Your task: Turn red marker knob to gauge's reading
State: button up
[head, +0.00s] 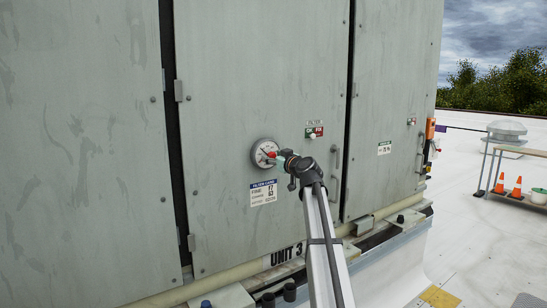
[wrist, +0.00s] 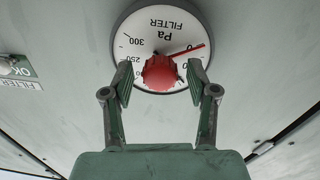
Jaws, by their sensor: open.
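The round white gauge (head: 257,146) is set in the grey-green cabinet door. In the wrist view the gauge (wrist: 135,35) appears upside down, with "Pa", "FILTER", 250 and 300 readable. The red marker knob (wrist: 160,73) sits in front of the dial; a thin red pointer (wrist: 190,51) runs from it toward the picture's upper right. The black needle cannot be clearly made out; the knob and a finger cover part of the dial. My gripper (wrist: 161,78) is open, its fingers on either side of the knob, with gaps visible. The knob (head: 271,154) shows just beyond my gripper (head: 279,156) in the head view.
A blue-headed label (head: 263,193) is below the gauge. A red-and-green FILTER indicator (head: 315,132) is up and right of it. A door handle (head: 337,160) stands at the right. A shelf with orange cones (head: 517,187) is far right. The door left of the gauge is clear.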

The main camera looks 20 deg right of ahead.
grip_shut()
jog(key=shift+m, duration=0.3)
jog(key=shift+m+b, duration=0.55)
jog(key=shift+m, duration=0.65)
jog(key=m, duration=0.3)
jog(key=shift+m, duration=0.3)
jog(key=m, duration=0.3)
jog(key=shift+r, duration=0.1)
jog(key=shift+d+m+y+p, duration=0.1)
jog(key=shift+m+y+p, duration=0.45)
jog(key=shift+m, duration=1.55)
jog(key=shift+h, duration=0.25)
